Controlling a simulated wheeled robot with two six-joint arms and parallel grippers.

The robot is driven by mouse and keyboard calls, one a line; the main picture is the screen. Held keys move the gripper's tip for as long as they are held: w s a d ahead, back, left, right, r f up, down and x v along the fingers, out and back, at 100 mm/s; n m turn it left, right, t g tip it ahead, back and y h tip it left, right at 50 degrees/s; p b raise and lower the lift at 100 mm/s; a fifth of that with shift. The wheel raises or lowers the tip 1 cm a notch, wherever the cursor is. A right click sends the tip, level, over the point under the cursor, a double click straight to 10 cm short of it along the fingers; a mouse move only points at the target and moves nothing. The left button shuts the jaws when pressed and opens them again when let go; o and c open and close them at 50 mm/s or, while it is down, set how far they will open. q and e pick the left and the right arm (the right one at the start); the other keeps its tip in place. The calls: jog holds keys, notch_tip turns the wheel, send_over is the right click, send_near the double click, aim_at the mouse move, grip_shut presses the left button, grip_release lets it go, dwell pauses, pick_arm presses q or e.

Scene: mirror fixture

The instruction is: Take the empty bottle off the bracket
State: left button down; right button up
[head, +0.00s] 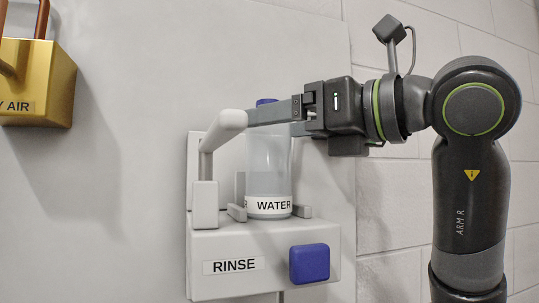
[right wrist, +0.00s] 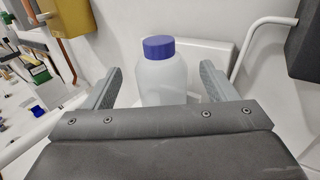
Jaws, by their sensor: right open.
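The bottle (head: 268,172) is translucent with a blue cap and a white WATER label. It stands upright on the white bracket unit marked RINSE (head: 205,245), between small grey holders. I cannot tell for sure whether any liquid is in it. My right gripper (head: 262,121) reaches in from the right at the upper part of the bottle, just below the cap. In the right wrist view the bottle (right wrist: 160,83) is between the two open fingers (right wrist: 160,80), with a gap on each side. The far finger is partly hidden behind the bottle in the head view. My left gripper is not in view.
A white bent handle (head: 222,130) rises from the unit, left of the bottle and close to my near finger. A blue block (head: 309,264) is on the unit's front. A gold box (head: 45,85) with copper pipes hangs at upper left. The panel between is clear.

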aim_at(256, 130)
jog(key=p+x, duration=0.3)
jog(key=x, duration=0.1)
jog(key=shift+w, duration=0.1)
jog(key=shift+w+a+f, duration=0.1)
jog(key=shift+w+a, duration=0.2)
jog(key=shift+a, duration=0.15)
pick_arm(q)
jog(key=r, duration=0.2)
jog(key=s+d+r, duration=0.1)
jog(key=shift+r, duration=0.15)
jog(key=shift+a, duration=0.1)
pick_arm(e)
jog(key=c, duration=1.1)
jog(key=shift+o, duration=0.2)
